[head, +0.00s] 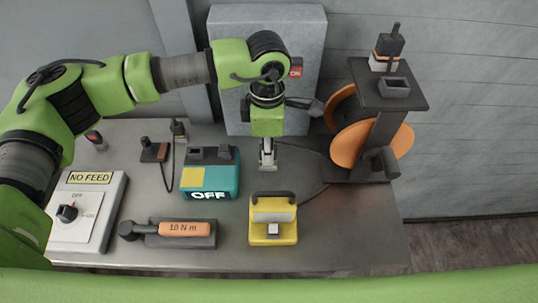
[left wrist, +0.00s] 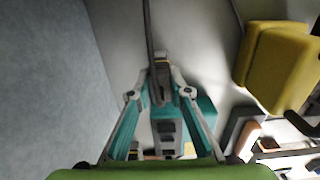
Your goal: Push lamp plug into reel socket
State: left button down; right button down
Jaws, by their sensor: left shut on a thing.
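The cable reel (head: 370,140) stands at the right, with orange discs and a dark frame. On its top plate is a dark socket block (head: 395,86), and behind it stands an upright black plug-like piece (head: 389,46). My left gripper (head: 267,160) points down over the table, left of the reel and below its top plate. In the left wrist view its fingers (left wrist: 160,82) are shut on a small dark piece, apparently the lamp plug (left wrist: 160,90), with a grey cable running from it. The yellow lamp (head: 273,232) stands in front of the gripper.
A teal box (head: 210,178) marked OFF is left of the gripper. A 10 N m tool (head: 183,230) lies at the front, and a NO FEED switch panel (head: 85,212) is far left. A grey cabinet (head: 230,75) stands behind. The table's front right is clear.

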pick_arm(q)
jog(key=shift+r+b, duration=0.3)
dwell(0.5)
jog(key=shift+r, duration=0.1)
jog(key=shift+r+p, duration=1.05)
jog(key=shift+r, duration=1.7)
